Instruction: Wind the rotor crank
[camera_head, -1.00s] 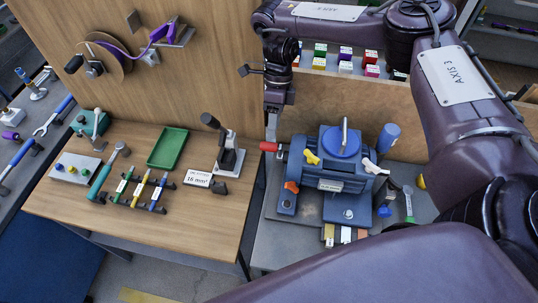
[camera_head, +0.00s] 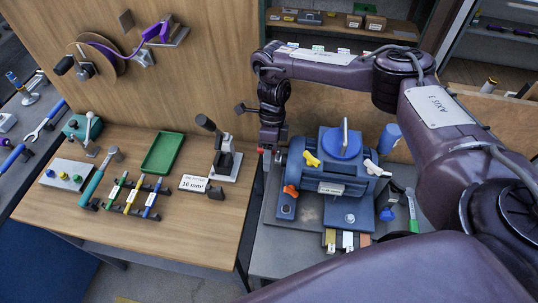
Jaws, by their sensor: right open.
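A blue machine (camera_head: 330,190) stands on the grey bench, with a round blue disc (camera_head: 340,143) and an upright grey lever on top. Yellow, white and orange levers are on its sides. A small red knob (camera_head: 262,150) shows at its left side, partly hidden by my gripper; I take it for the crank's grip. My right gripper (camera_head: 270,142) points down at this left side, close to the red knob. Its jaws are open; whether they are around the knob or beside it I cannot tell. My left gripper is out of view.
On the wooden table to the left are a green tray (camera_head: 163,153), a black-handled press (camera_head: 222,150), a teal-handled tool (camera_head: 97,180) and several small bars. A wooden panel (camera_head: 190,90) with a wheel and purple strap stands behind. My right arm covers the right side.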

